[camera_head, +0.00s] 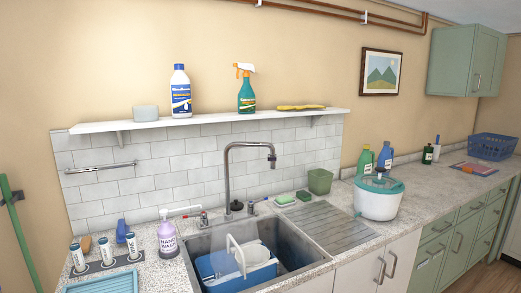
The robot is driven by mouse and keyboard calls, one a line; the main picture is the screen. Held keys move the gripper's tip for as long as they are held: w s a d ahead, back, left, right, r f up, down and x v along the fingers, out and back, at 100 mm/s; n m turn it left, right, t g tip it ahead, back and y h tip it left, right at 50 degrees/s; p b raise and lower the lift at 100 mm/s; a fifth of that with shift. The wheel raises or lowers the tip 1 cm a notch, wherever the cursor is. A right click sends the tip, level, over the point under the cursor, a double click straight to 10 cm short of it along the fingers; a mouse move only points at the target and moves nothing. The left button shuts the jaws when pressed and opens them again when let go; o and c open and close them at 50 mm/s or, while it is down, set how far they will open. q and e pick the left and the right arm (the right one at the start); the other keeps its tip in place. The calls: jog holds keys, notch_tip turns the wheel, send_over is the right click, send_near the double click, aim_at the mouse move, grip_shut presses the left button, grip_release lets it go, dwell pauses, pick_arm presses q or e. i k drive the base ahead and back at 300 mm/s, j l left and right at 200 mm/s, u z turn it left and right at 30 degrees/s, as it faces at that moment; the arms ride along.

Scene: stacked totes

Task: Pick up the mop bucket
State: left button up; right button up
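No floor-standing mop bucket is clearly in view. The most bucket-like thing is a round white tub (377,203) with a teal rim and a dark knob on top. It stands upright on the counter, right of the sink's ribbed drainboard; I cannot tell whether it is the mop bucket. A green pole (18,240) stands at the far left edge, and its lower end is out of view. Neither of my grippers is in view.
The steel sink (293,245) holds a blue container with white dishes. A tall faucet (227,175) rises behind it. A hand wash bottle (167,237) stands left of the sink. Green and blue bottles (384,157) stand behind the tub. A blue basket (492,147) sits far right.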

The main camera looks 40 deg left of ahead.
aim_at(266, 270)
jog(key=u, duration=1.35)
jog(key=i+l, duration=0.1)
jog(key=l, duration=0.25)
jog(key=l+z, duration=0.15)
jog(key=l, duration=0.2)
jog(key=i+l, duration=0.15)
jog(key=l, duration=0.15)
